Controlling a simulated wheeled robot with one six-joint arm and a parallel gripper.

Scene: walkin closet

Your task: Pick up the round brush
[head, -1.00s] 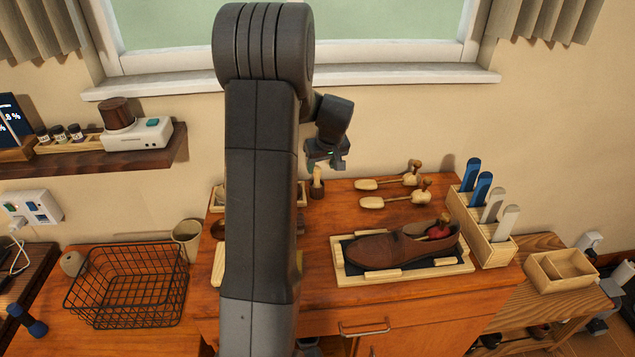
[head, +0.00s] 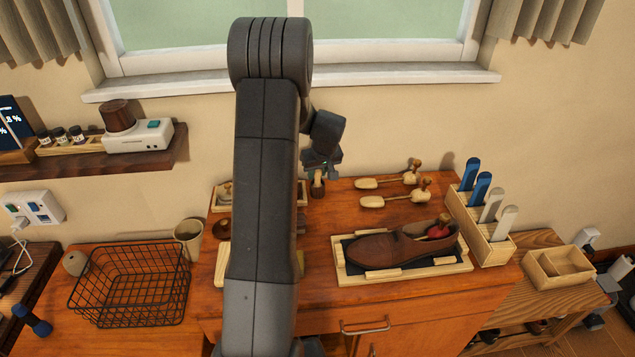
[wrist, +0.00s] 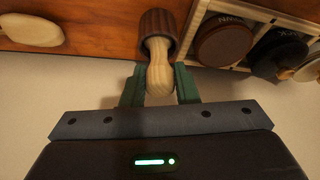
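The round brush (wrist: 158,26) has a pale wooden handle and a dark brown, ridged round head. It stands upright, handle up, near the back of the wooden cabinet top; in the head view its lower part (head: 317,190) shows just under my gripper. My gripper (wrist: 160,82) is open, with its green fingers on either side of the handle's end. The fingers look very close to the handle, and I see no clear grip on it. In the head view my gripper (head: 320,172) is right above the brush.
A tray of round tins (wrist: 222,42) stands beside the brush. Shoe trees (head: 395,200) lie to its right, and a brown shoe (head: 385,248) sits on a tray in front. The window wall is close behind. My arm hides part of the cabinet top.

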